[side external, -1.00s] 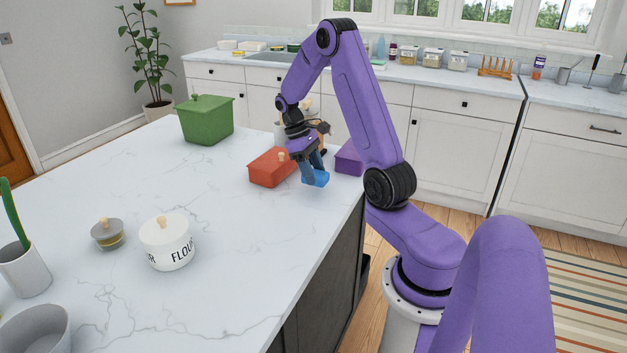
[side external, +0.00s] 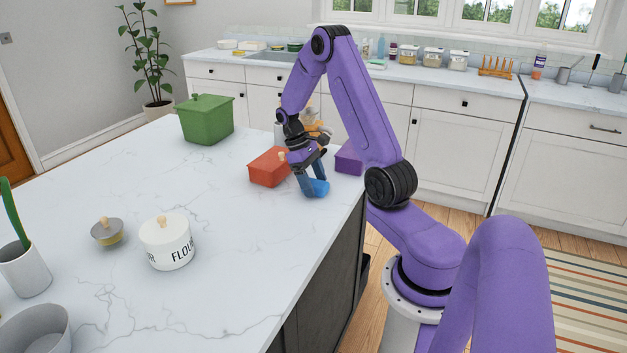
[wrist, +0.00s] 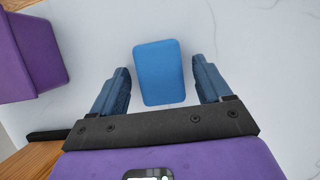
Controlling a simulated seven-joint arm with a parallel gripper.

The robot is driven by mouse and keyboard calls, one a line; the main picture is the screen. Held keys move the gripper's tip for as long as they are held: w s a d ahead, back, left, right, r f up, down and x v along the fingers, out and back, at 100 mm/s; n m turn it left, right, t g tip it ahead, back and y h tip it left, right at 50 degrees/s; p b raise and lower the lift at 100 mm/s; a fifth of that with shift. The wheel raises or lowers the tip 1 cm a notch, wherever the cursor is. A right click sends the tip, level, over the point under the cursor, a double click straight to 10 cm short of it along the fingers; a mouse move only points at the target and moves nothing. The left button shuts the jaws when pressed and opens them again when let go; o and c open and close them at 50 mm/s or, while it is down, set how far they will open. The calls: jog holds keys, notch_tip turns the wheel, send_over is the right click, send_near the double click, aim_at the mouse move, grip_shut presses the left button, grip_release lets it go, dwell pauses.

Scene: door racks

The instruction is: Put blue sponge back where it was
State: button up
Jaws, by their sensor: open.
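The blue sponge (wrist: 160,72) lies between the two fingers of my gripper (wrist: 162,85) in the wrist view, with a gap on each side. My gripper is open and points down. In the side external view the sponge (side external: 318,188) is at the fingertips of my gripper (side external: 311,185), at or just above the white marble counter near its right edge. I cannot tell whether the sponge touches the counter. A red box (side external: 266,168) with a wooden knob stands just left of my gripper. A purple box (side external: 348,160) stands just behind and to the right.
The purple box also shows in the wrist view (wrist: 35,50) at upper left. A green lidded box (side external: 206,121) stands at the far left of the counter. A flour canister (side external: 167,244) and a small lidded pot (side external: 107,232) stand nearer. The middle of the counter (side external: 130,175) is clear.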

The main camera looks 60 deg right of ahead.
jog(key=shift+r, duration=0.1)
jog(key=v, duration=1.1)
jog(key=w+a+r+n+t+h, duration=0.1)
jog(key=w+a+r+n, duration=0.15)
jog(key=a, duration=0.85)
jog(key=s+a+n+t, duration=0.2)
jog(key=s+a+n, duration=0.25)
jog(key=a, duration=0.75)
jog(key=s+a+n, duration=0.2)
jog(key=s+a, duration=0.2)
jog(key=s, duration=0.6)
jog(key=s+a+f+n+t+y, duration=0.1)
jog(key=s+a+n, duration=0.2)
jog(key=s, duration=0.7)
jog(key=shift+s+a+f+n+t, duration=0.3)
jog(key=shift+s+a, duration=0.1)
jog(key=shift+a, duration=0.6)
